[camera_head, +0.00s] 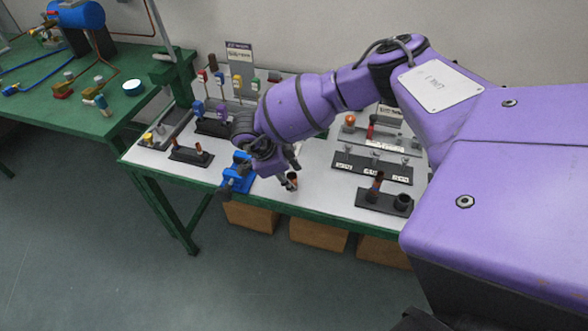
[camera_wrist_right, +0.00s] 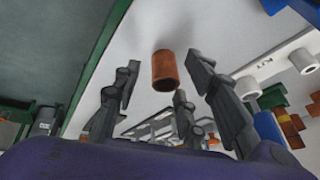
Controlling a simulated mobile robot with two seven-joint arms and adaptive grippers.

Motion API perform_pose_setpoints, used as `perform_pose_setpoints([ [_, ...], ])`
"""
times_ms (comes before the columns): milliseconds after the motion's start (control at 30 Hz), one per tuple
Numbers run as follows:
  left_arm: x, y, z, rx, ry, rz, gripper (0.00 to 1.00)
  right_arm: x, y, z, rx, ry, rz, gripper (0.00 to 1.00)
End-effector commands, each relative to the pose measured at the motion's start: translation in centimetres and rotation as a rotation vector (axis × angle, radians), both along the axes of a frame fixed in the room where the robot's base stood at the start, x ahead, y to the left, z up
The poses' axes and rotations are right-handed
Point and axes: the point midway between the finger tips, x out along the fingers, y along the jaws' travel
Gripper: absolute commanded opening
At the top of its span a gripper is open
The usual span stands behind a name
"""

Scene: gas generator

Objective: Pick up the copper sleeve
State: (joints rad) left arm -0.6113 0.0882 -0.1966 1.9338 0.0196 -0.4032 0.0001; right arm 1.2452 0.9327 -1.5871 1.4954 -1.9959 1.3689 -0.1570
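A copper sleeve (camera_wrist_right: 166,70), a short brown-orange tube, shows in the right wrist view between and just beyond my right gripper's fingertips. It looks apart from the fingers on both sides. In the head view the sleeve (camera_head: 291,181) is by the front edge of the white tabletop, just below my right gripper (camera_head: 284,164). Part of it is covered by the gripper there. The right gripper (camera_wrist_right: 163,78) is open and empty, pointing at the sleeve. My left gripper is not in view.
A blue clamp-like tool (camera_head: 237,174) is close to the left of my right gripper. Dark holders with brown rods stand to the left (camera_head: 190,154) and right (camera_head: 383,200). Labelled racks (camera_head: 372,167) lie behind. The white table (camera_head: 318,198) has bare room near its front edge.

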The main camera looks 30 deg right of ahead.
Motion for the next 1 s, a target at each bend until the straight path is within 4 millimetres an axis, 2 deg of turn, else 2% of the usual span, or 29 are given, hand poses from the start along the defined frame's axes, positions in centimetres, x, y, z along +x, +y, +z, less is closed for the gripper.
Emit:
perform_pose_setpoints([
  [100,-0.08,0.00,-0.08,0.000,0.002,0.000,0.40,-0.23,-0.48,-1.20,0.000,0.004,-0.001,0.39],
  [367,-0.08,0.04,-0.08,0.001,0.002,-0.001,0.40,-0.23,-0.53,-1.32,0.000,0.003,0.000,0.37],
  [600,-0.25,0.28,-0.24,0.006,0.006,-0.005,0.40,-0.23,-0.51,-1.31,0.002,0.004,-0.001,0.06],
  [633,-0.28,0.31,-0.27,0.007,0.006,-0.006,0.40,-0.23,-0.51,-1.30,0.002,0.004,-0.001,0.04],
  [1000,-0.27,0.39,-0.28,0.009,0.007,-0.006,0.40,-0.14,-0.53,-0.72,0.001,0.002,-0.001,0.03],
])
